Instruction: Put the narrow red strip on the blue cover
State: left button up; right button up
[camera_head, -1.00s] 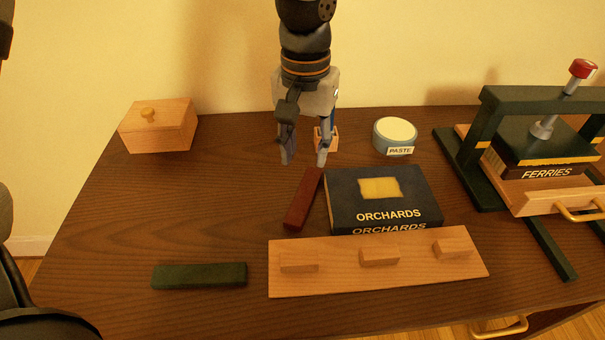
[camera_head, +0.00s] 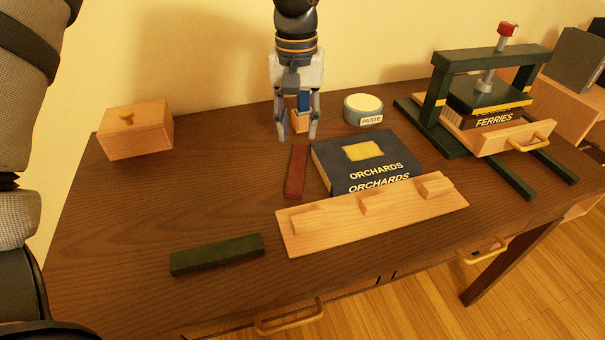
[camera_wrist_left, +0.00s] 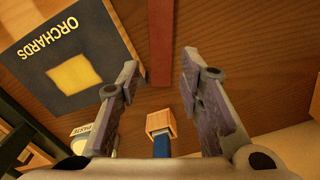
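The narrow red strip (camera_head: 296,172) lies flat on the desk, just left of the dark blue cover (camera_head: 327,163) marked ORCHARDS. The strip also shows in the left wrist view (camera_wrist_left: 161,40), and so does the cover (camera_wrist_left: 35,78). My left gripper (camera_head: 298,137) is open and empty, fingers pointing down, at the strip's far end. In the left wrist view the strip's end lies between the two open fingers (camera_wrist_left: 161,66), apart from both. My right gripper is not in view.
A small wooden piece with a blue part (camera_wrist_left: 161,122) stands behind my left gripper. A paste tub (camera_head: 363,110), press (camera_head: 490,55), wooden box (camera_head: 136,130), pegged board (camera_head: 340,225) and green strip (camera_head: 216,254) surround the area.

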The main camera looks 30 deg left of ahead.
aim_at(298, 165)
pick_arm(q)
notch_tip(298, 165, down, 9)
jog(key=shift+r, duration=0.1)
jog(key=shift+c, duration=0.5)
grip_shut()
